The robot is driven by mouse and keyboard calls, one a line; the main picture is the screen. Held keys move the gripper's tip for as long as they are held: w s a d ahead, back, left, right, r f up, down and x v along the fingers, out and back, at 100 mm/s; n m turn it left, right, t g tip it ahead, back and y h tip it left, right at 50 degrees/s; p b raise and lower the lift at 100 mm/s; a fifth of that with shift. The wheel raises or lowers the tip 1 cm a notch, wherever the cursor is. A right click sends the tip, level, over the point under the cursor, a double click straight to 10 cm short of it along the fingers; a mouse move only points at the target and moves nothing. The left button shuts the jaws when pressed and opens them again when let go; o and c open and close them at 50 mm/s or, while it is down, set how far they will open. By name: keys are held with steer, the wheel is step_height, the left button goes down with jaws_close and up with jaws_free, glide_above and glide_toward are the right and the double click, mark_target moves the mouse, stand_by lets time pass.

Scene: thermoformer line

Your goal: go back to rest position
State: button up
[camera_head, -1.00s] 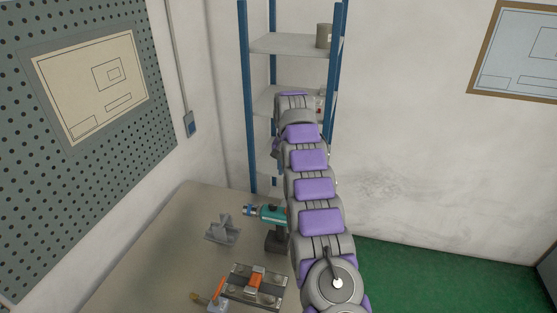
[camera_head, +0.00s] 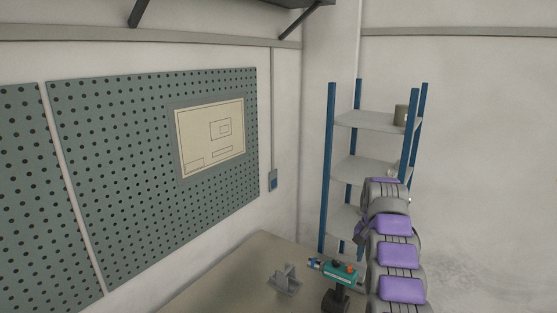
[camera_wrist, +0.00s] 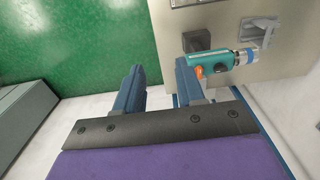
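My gripper (camera_wrist: 160,72) shows in the wrist view with its two blue fingers apart. Nothing is held between them; green floor and a pale strip show in the gap. In the wrist view, the teal cordless drill (camera_wrist: 218,63) on the table lies beyond and to the right of the right finger. In the head view, my purple and grey arm stretches away at the lower right, towards the shelf rack. My gripper's fingers cannot be made out there.
The table (camera_head: 235,275) carries the drill (camera_head: 340,274) and a grey bracket (camera_head: 285,281). A blue-post shelf rack (camera_head: 331,170) stands behind my arm, with a can (camera_head: 400,115) on top. A pegboard (camera_head: 110,170) covers the left wall. Green floor (camera_wrist: 100,45) is open beside the table.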

steer(key=s+a+n+b, duration=0.1)
steer(key=s+a+b, duration=0.25)
steer(key=s, duration=0.45)
steer(key=s+a+r+n+g+b, duration=0.1)
steer(key=s+a+n+b, duration=0.2)
steer(key=s, duration=0.5)
steer(key=s+a+b, duration=0.4)
steer(key=s, duration=0.4)
steer(key=s+a+f+n+b, duration=0.1)
steer(key=s+f+b, duration=0.3)
steer(key=s, duration=1)
steer(key=s+a+f+n+b, duration=0.1)
steer(key=s+a+f+b, duration=0.1)
steer(key=s+f, duration=0.9)
steer(key=s+b, duration=0.1)
steer(key=s, duration=0.3)
steer(key=shift+s+a+f+n+g+b, duration=0.2)
steer(key=shift+s+n+g+b, duration=0.1)
steer(key=shift+n+g+b, duration=0.1)
